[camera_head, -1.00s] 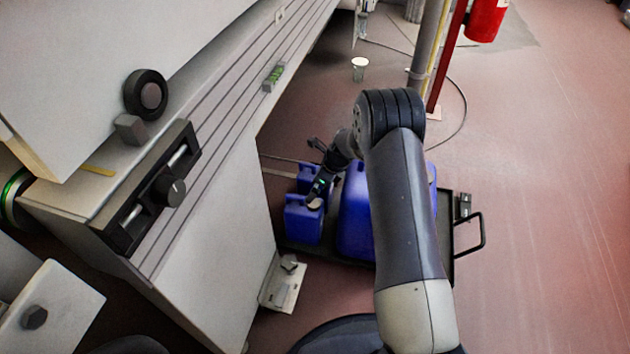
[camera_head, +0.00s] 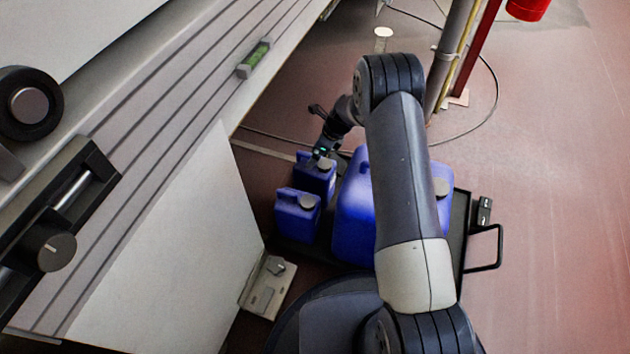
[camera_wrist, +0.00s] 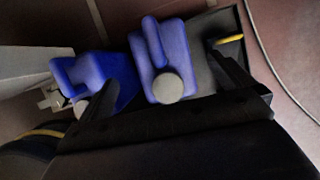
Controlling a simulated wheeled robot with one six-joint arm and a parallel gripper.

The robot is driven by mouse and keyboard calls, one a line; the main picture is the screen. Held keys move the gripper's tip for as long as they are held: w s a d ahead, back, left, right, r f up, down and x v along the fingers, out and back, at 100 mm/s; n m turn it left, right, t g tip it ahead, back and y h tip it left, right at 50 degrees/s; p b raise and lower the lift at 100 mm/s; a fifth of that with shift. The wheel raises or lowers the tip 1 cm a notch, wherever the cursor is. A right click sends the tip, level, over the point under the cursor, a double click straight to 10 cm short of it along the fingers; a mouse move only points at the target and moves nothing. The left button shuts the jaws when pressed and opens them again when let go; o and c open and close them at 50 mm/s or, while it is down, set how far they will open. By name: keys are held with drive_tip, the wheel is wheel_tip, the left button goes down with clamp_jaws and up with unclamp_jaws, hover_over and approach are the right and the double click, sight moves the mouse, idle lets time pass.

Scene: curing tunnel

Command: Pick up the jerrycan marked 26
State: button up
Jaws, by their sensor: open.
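Two small blue jerrycans with grey caps stand at the left of a black tray (camera_head: 461,215). The rear small can (camera_head: 316,177) is just below my gripper (camera_head: 322,146); the front small can (camera_head: 298,214) is nearer me. In the wrist view, one small can (camera_wrist: 173,45) lies between the open fingers of my gripper (camera_wrist: 165,75), its cap towards me. The other can (camera_wrist: 100,70) is at the left, partly behind the left finger. I cannot see contact. A larger blue jerrycan (camera_head: 353,215) stands to the right, partly hidden by my arm. No number is legible.
A pale machine cabinet (camera_head: 165,240) stands close on the left. A floor bracket (camera_head: 267,287) is near its foot. Open red floor (camera_head: 570,200) lies to the right.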

sight(315, 178)
drive_tip(key=shift+x, duration=1.2)
drive_tip(key=b+x, duration=0.2)
drive_tip(key=x, duration=0.1)
drive_tip(key=b+x, duration=0.1)
drive_tip(key=x, duration=0.1)
drive_tip(key=shift+s+d+f+b, duration=0.15)
drive_tip(key=shift+d+f+b, duration=0.1)
drive_tip(key=shift+d+b, duration=0.05)
drive_tip(key=shift+r, duration=0.1)
drive_tip(key=shift+c, duration=0.3)
drive_tip(key=c, duration=1.8)
drive_tip(key=shift+r, duration=0.1)
